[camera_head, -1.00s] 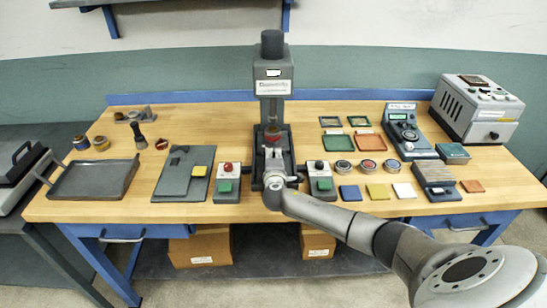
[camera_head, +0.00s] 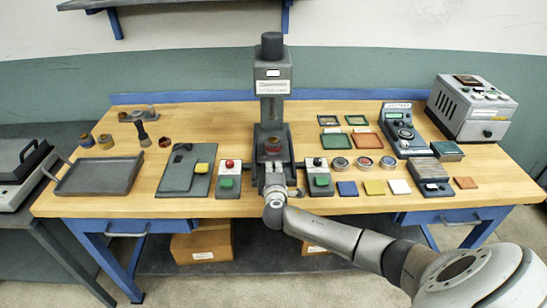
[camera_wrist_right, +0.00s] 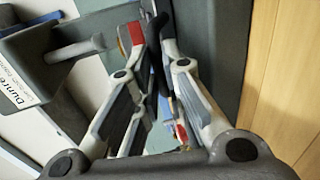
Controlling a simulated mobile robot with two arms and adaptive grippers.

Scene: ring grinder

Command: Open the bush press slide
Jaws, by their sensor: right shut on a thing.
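The bush press (camera_head: 272,82), a dark grey column with a white label, stands at the middle of the bench. Its slide (camera_head: 273,168) is at the front of its base, with a round reddish piece (camera_head: 272,146) at the foot of the column. My right gripper (camera_head: 274,186) is at the front end of the slide, and my wrist hides much of that end. In the right wrist view the gripper's fingers (camera_wrist_right: 152,32) are closed around a dark, narrow part, probably the slide's handle; the grip itself is partly hidden. My left gripper is not in view.
Button boxes flank the press, one on the left (camera_head: 228,178) and one on the right (camera_head: 320,180). A grey tray (camera_head: 98,178) lies at far left. Coloured plates, round pieces and a grey machine (camera_head: 472,106) fill the right side. My right arm passes over the front edge.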

